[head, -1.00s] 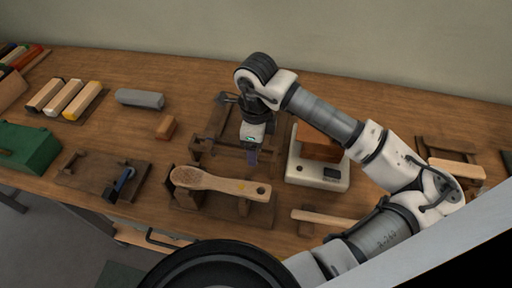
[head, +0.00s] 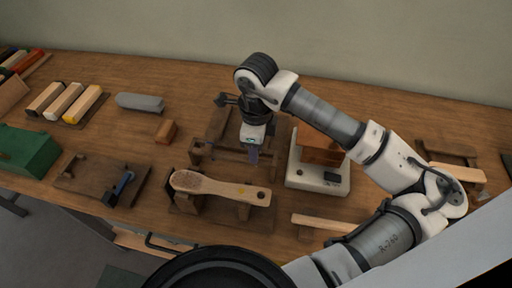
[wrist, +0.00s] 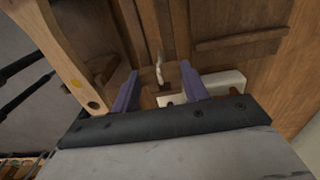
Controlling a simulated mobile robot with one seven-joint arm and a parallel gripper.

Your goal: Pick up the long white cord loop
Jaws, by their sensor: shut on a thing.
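The white cord loop (wrist: 159,68) shows in the wrist view as a thin, pale upright strand between the purple fingers of my gripper (wrist: 160,88). My gripper is shut on it, though the contact itself is hard to make out. In the head view my gripper (head: 253,157) points down at the wooden rack behind the brush. The cord is too small or hidden to tell there.
A wooden brush (head: 222,187) lies on a stand just in front of my gripper. A white device with a brown block (head: 318,178) stands close to the right. A grey roll (head: 140,102) and wooden block (head: 166,131) lie left.

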